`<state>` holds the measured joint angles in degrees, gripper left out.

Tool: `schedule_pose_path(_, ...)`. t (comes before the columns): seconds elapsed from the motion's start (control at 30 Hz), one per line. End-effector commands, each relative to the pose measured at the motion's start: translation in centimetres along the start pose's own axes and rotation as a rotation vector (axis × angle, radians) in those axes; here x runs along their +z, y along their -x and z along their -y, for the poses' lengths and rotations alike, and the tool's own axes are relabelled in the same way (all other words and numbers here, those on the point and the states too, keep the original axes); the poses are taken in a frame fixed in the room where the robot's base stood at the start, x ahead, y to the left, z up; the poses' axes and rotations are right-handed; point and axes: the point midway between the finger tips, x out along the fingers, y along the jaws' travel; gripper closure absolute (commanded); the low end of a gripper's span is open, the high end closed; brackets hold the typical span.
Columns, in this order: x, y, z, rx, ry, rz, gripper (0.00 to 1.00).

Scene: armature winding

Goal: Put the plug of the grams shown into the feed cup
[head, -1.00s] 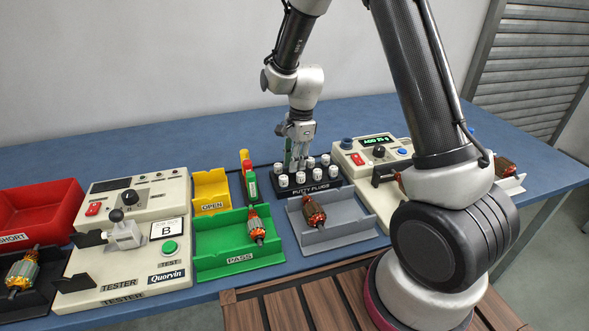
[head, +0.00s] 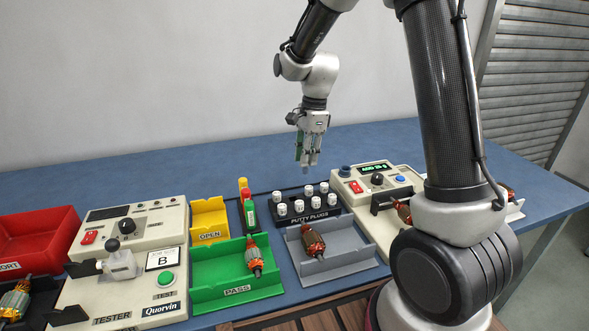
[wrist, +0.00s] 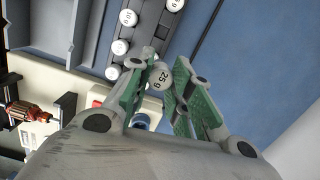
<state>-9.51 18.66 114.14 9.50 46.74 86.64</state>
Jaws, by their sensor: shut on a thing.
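My gripper (head: 309,160) is shut on a white putty plug, raised well above the table behind the plug rack. In the wrist view the held plug (wrist: 161,77) sits between the fingertips and its label reads 25 g. The black rack marked PUTTY PLUGS (head: 312,219) holds several more white plugs. The cream machine (head: 372,186) to the right of the rack has a green display (head: 375,168) that appears to read ADD 25 g. A dark blue round cup (head: 344,171), apparently the feed cup, is at its back left corner; it also shows below the fingers in the wrist view (wrist: 141,122).
A grey tray (head: 357,259) and a green PASS tray (head: 237,290) each hold an armature in front. A yellow OPEN bin (head: 209,220), a tester (head: 128,262) and a red bin (head: 38,229) stand left. The blue table behind the rack is clear.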

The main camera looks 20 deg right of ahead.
Motion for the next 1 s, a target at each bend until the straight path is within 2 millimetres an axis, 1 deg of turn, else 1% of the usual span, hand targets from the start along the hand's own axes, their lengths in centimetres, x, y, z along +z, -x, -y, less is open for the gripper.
schedule_pose_path(0.03,-2.1,0.7,0.3,-0.016,-0.044,-0.001,0.93)
schedule_pose_path(0.1,-5.0,1.8,0.5,-0.035,-0.106,-0.002,0.93)
schedule_pose_path(0.2,-8.9,3.4,0.6,-0.057,-0.202,-0.004,0.93)
schedule_pose_path(0.3,-11.8,4.8,0.5,-0.071,-0.288,-0.005,0.94)
schedule_pose_path(0.4,-13.6,6.0,0.3,-0.075,-0.357,-0.005,0.94)
schedule_pose_path(0.47,-13.8,6.7,0.5,-0.072,-0.394,-0.004,0.94)
schedule_pose_path(0.53,-13.6,6.6,0.3,-0.056,-0.423,-0.003,0.94)
schedule_pose_path(1.0,-14.0,2.5,0.1,-0.051,-0.436,-0.002,0.94)
